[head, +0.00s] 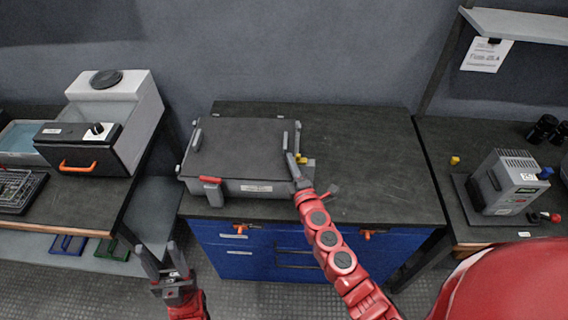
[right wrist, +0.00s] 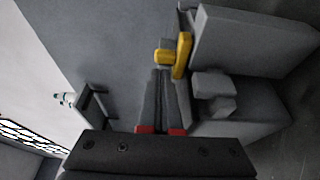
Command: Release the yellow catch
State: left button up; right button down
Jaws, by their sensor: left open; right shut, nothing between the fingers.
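The grey box (head: 255,190) with a dark lid stands on the workbench. The yellow catch (head: 301,160) is on its right side, and it shows large in the right wrist view (right wrist: 181,56). My right gripper (head: 291,155) is over the box's right edge, close beside the catch. Its fingers (right wrist: 163,72) are shut and empty, with their tips just short of the yellow part; I cannot tell whether they touch. My left gripper (head: 160,262) is open and empty, low in front of the bench. My right gripper and arm partly hide the box's right side.
A red-topped latch (head: 211,180) is on the box's front. The dark bench top (head: 375,155) is mostly clear to the right. A white machine (head: 120,105) stands on the left bench. A grey device (head: 507,180) stands on the right bench.

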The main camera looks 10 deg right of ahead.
aim_at(304, 163)
jog(key=shift+s+d, duration=0.1)
jog(key=shift+d, duration=0.15)
jog(key=d, duration=0.1)
jog(key=d+b, duration=0.1)
jog(key=d, duration=0.1)
jog(key=shift+s, duration=0.35)
jog(key=shift+d, duration=0.15)
